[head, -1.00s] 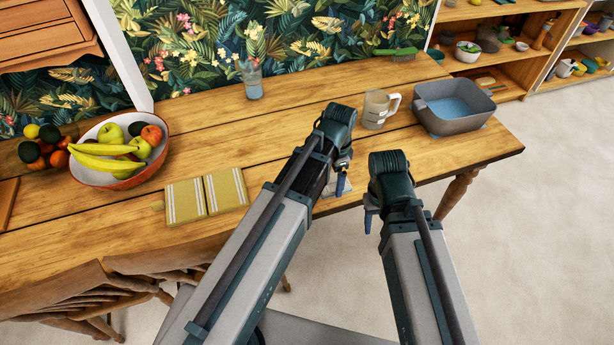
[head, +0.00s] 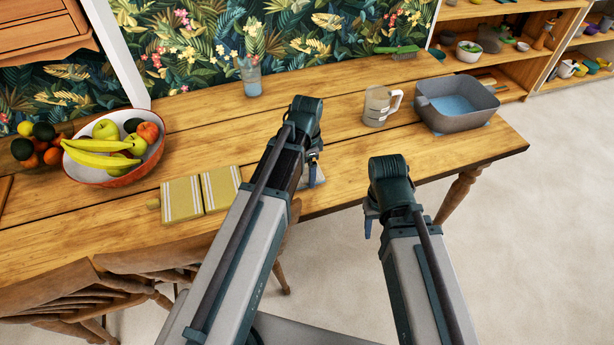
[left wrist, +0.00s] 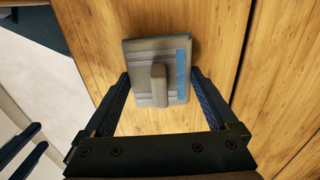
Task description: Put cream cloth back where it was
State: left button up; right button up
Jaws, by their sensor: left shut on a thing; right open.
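A folded greyish-cream cloth (left wrist: 145,60) with a blue stripe along one side and a raised tab in its middle is in the left wrist view. My left gripper (left wrist: 160,75) is shut on it, with a finger at either side. In the head view my left gripper (head: 314,160) is over the table's front part, and a pale bit of the cloth (head: 318,178) shows by its fingers; most is hidden. I cannot tell whether the cloth touches the table. My right gripper (head: 371,215) is open and empty, off the table's front edge.
Two yellow striped cloths (head: 182,199) lie on the wooden table (head: 230,140) at left, near a fruit bowl (head: 128,178). A glass (head: 250,78) stands at the back; a mug (head: 377,107) and grey basin (head: 455,118) at right. Mid-table is clear. Chairs (head: 110,290) stand in front.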

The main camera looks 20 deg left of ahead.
aim_at(307, 165)
pick_arm(q)
jog(key=shift+f, duration=0.6)
jog(key=shift+r, duration=0.15)
pick_arm(e)
jog(key=shift+f, duration=0.45)
jog(key=shift+f, duration=0.1)
pick_arm(q)
jog(key=o, duration=1.5)
jog(key=shift+c, duration=0.2)
notch_tip(307, 165, up, 12)
jog(key=p, duration=1.2)
jog(key=s+d+n+y, duration=0.1)
jog(key=s+d+n, duration=0.6)
jog(key=s+d, duration=0.3)
jog(key=s, duration=0.4)
jog(key=shift+s+d, duration=0.15)
jog(key=shift+s, duration=0.05)
pick_arm(e)
notch_tip(307, 165, up, 12)
